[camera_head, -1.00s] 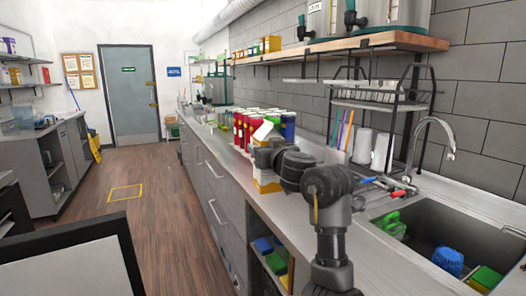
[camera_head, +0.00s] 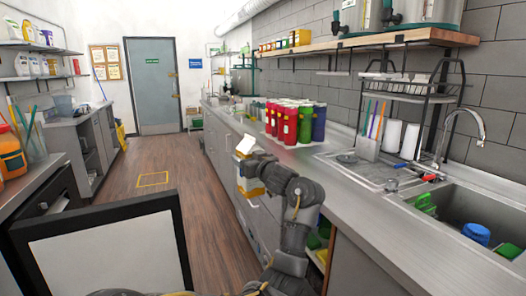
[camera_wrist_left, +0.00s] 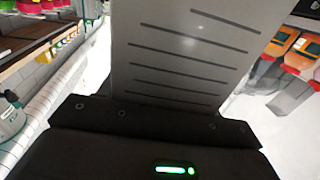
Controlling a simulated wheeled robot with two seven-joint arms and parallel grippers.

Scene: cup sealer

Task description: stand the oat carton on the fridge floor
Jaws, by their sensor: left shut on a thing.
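The oat carton (camera_head: 246,145), with a white top and a yellow lower part, is held upright or nearly so at the counter's front edge in the head view. My left gripper (camera_head: 257,167) is shut on it and hides its middle. A black-framed white panel (camera_head: 110,262), perhaps the open fridge door, stands at lower left. The fridge floor cannot be made out. My right gripper is not in view.
The steel counter (camera_head: 345,190) runs along the right, with red, green and blue bottles (camera_head: 290,122), a drying rack (camera_head: 410,88) and a sink (camera_head: 470,208). An open shelf with green and yellow things (camera_head: 318,240) is below. The wooden floor (camera_head: 185,195) is clear between the counters.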

